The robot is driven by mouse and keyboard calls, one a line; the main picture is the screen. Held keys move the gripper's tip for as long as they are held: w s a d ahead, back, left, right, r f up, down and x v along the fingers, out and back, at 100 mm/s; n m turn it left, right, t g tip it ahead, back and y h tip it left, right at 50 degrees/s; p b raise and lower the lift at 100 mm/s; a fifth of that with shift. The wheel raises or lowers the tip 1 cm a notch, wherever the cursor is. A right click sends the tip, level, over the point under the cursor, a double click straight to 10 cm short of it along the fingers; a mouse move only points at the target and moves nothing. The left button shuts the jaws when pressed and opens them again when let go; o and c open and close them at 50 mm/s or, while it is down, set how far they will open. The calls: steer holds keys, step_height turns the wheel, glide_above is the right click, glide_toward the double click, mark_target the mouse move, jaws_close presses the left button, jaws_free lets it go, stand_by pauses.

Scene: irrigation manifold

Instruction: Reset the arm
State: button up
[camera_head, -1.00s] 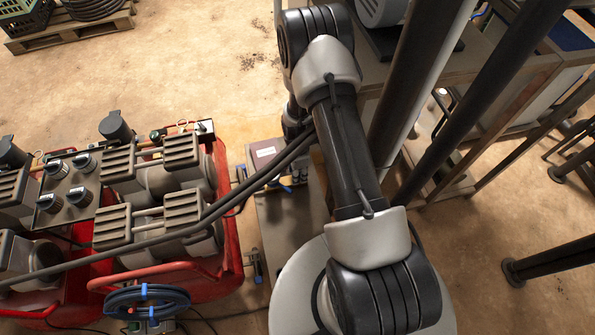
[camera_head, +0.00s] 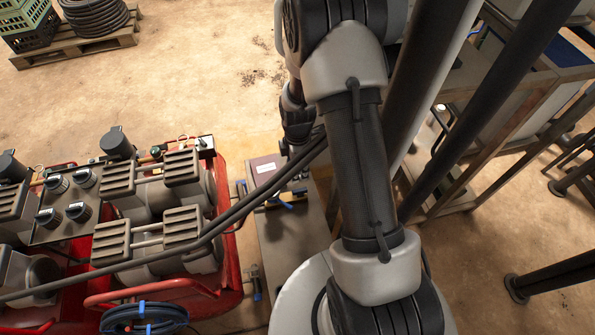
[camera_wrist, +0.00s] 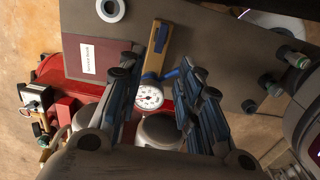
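My arm rises from its round base and spans the middle of the head view, with its upper joint cut off by the top edge. My gripper (camera_wrist: 158,68) shows in the wrist view with its two dark fingers apart. A pressure gauge (camera_wrist: 149,97) with a white dial, and a brass bar (camera_wrist: 154,62) with blue parts, appear between the fingers. I cannot tell how far below the fingertips they lie. I see no contact. In the head view the fingers are hidden or too small to make out.
A grey panel (camera_head: 290,235) carries a maroon plate (camera_head: 265,168) with a white label, seen close in the wrist view (camera_wrist: 90,55). A red-framed machine (camera_head: 230,235) stands left. A metal bench (camera_head: 480,165) is at right. A pallet (camera_head: 75,42) lies top left; open floor is between.

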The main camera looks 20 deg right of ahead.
stand_by(0.4)
steer(key=s+a+r+m+t, duration=0.1)
steer(key=s+a+r+m, duration=0.15)
steer(key=r, duration=0.85)
steer(key=s+a+r+m+t, duration=0.15)
steer(key=r+m, duration=0.25)
steer(key=r, duration=0.6)
steer(key=s+a+r+m+t, duration=0.2)
steer(key=s+a+r+m, duration=0.2)
steer(key=s+r+m, duration=0.5)
steer(key=s+r, duration=0.3)
steer(key=s, duration=0.5)
steer(key=shift+a+r, duration=0.15)
steer(key=shift+r, duration=0.1)
steer(key=shift+s, duration=0.1)
